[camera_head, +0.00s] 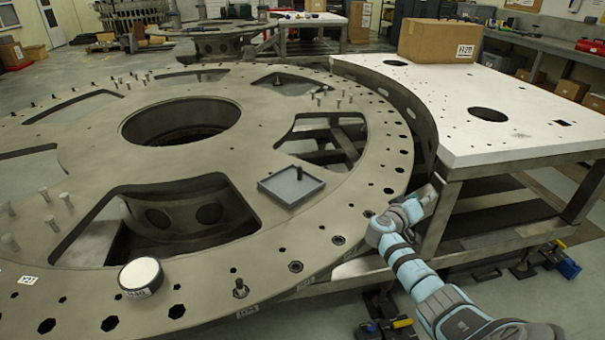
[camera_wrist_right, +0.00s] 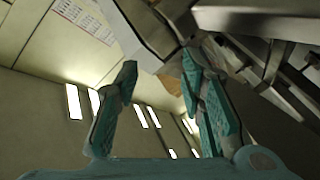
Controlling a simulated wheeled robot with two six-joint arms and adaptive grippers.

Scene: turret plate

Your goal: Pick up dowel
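A small dark upright peg (camera_head: 299,171), which looks like the dowel, stands in a shallow grey square tray (camera_head: 277,192) on the round metal turret plate (camera_head: 240,235). My right gripper (camera_head: 430,195) is beyond the plate's right rim, close to the front-left corner of the white-topped table, well to the right of the tray. In the right wrist view its two teal fingers (camera_wrist_right: 158,72) are spread apart with nothing held between them. The peg does not show in that view. My left gripper is not in view.
The plate has a large round hole and several cut-outs.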

